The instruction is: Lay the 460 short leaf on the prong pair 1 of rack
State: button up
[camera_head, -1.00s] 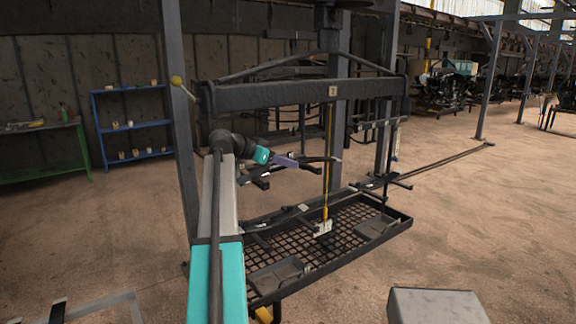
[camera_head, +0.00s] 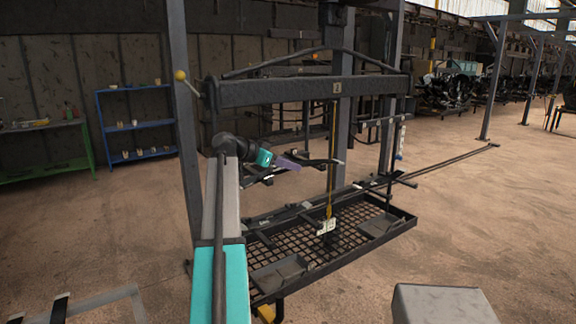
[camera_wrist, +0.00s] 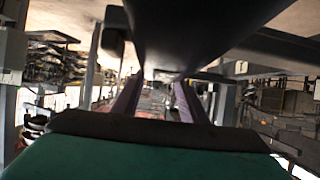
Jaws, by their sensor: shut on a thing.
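My gripper (camera_head: 290,163), with a teal wrist and purple fingers, is in front of the dark rack (camera_head: 280,93), below its top beam. It is shut on a dark leaf, taken to be the 460 short leaf. In the wrist view the leaf (camera_wrist: 190,35) is a broad dark bar filling the upper middle, between and above the purple fingers (camera_wrist: 158,98). In the head view a thin dark curved strip beyond the fingers may be the leaf or a rack part. Prong pair 1 cannot be told apart among the dark bars; contact with the leaf cannot be seen.
A black mesh tray (camera_head: 345,254) spans the rack's bottom, with flat dark pans on it. A yellow cord (camera_head: 330,175) hangs down to a white tag (camera_head: 326,226). A grey block (camera_head: 445,305) stands at the front right.

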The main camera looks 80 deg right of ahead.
jog(key=o, duration=1.3)
jog(key=shift+a+r, duration=0.1)
jog(key=shift+r, duration=0.1)
jog(key=shift+f, duration=0.25)
jog(key=b+v, duration=0.1)
jog(key=v, duration=0.6)
jog(key=b+v, duration=0.1)
jog(key=v, duration=0.6)
jog(key=shift+s+r+b, duration=0.15)
jog(key=shift+r+b, duration=0.05)
jog(key=shift+b, duration=0.1)
jog(key=shift+s, duration=0.1)
